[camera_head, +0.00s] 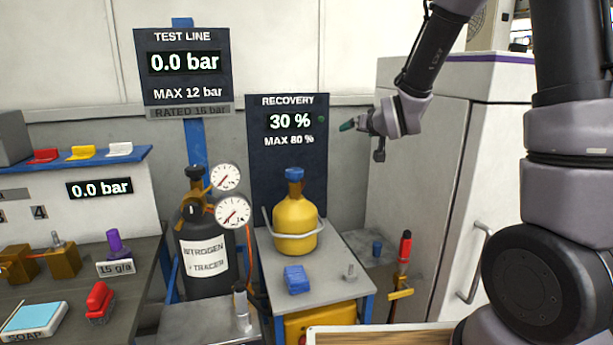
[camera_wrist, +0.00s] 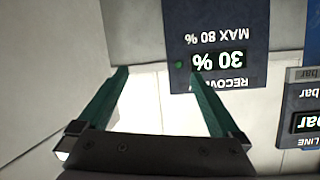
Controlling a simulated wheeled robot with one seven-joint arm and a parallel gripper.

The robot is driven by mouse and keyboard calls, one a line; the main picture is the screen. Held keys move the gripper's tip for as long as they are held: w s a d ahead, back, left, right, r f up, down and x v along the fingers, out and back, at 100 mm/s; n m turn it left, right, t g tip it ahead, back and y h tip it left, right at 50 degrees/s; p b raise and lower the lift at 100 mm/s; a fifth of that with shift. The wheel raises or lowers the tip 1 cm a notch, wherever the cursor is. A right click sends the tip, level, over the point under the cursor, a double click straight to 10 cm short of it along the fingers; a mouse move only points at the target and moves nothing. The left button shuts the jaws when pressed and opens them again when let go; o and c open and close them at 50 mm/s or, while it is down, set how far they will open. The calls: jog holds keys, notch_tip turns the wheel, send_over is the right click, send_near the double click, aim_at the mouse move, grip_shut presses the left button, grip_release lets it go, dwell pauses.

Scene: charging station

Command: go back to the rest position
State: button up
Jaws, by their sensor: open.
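Behind the fingers are the pale wall and the recovery sign (camera_wrist: 220,20), upside down, reading 30 % and MAX 80 %. My gripper touches nothing that I can see.
A yellow cylinder (camera_head: 295,222) stands on a small cart below my gripper. A nitrogen bottle (camera_head: 197,235) with gauges stands left of it. The white cabinet (camera_head: 425,160) is behind my arm. A workbench (camera_head: 135,280) with small parts is at the left.

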jog(key=s+d+r+m+g+h, duration=0.15)
jog(key=s+d+r, duration=0.3)
jog(key=s, duration=0.55)
jog(key=s+d+r+m+g, duration=0.25)
jog(key=s+d+r, duration=0.2)
jog(key=s, duration=0.45)
jog(key=s+g, duration=0.2)
jog(key=s, duration=0.9)
jog(key=shift+s+d+r+g, duration=0.25)
jog(key=shift+s+d+g, duration=0.1)
jog(key=shift+d+g, duration=0.1)
